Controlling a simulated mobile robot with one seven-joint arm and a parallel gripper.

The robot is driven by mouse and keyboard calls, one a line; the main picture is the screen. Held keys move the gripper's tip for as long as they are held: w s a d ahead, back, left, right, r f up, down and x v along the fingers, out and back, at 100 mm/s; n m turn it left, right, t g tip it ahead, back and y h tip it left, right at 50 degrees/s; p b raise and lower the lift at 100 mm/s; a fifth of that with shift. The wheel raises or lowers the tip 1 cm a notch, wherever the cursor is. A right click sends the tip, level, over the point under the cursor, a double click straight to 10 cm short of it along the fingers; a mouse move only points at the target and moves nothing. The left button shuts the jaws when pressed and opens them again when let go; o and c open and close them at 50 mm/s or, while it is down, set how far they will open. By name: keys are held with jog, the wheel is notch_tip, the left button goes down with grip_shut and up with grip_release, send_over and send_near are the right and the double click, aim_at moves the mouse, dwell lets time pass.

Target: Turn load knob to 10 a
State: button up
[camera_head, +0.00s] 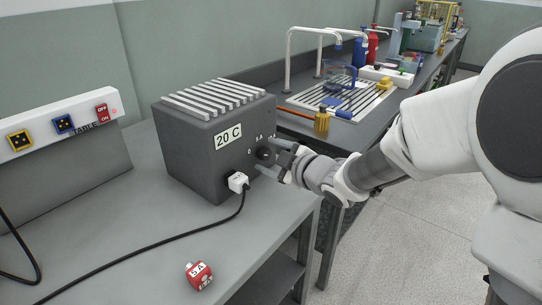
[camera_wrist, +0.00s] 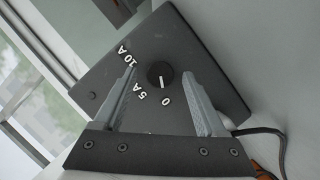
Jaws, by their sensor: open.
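The load knob (camera_head: 265,155) is a round black dial on the front of a dark grey box (camera_head: 190,140) labelled "20 C". In the wrist view the knob (camera_wrist: 160,74) shows a white pointer line directed towards the 0 mark. The marks 0, 5 A and 10 A are printed in an arc around it. My gripper (camera_head: 282,160) is at the box's front. In the wrist view my gripper (camera_wrist: 165,85) is open, with one finger on each side of the knob and visible gaps between. Whether the fingertips reach the knob's depth is hard to tell.
A white plug (camera_head: 238,182) with a black cable sits in the box's front, below left of the knob. A red "5 A" cube (camera_head: 198,275) lies on the grey table near the front. A power strip panel (camera_head: 60,130) stands at left. Another bench lies behind.

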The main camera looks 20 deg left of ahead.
grip_shut()
